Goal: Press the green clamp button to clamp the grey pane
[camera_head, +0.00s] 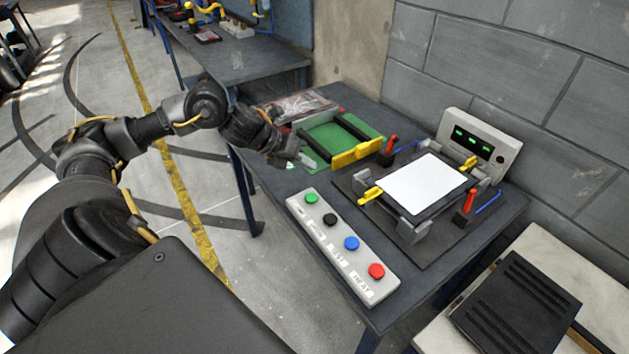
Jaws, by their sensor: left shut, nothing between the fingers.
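The button panel (343,246) is a long grey box at the table's near edge. Its green button (311,198) is at the far left end, followed by a black button (330,220), a blue button (351,243) and a red button (376,270). The pale grey, almost white pane (424,185) lies flat on the fixture (411,228), between yellow and grey clamp parts. My left gripper (304,160) is shut and empty, above the table just beyond the green button and apart from it. My right gripper is not in view.
A green tray (330,138) with black bars and a yellow handle lies behind the panel. A grey box with green displays (480,143) stands by the block wall. A black ribbed plate (518,303) lies on a pale bench at lower right. Another bench (232,60) is behind.

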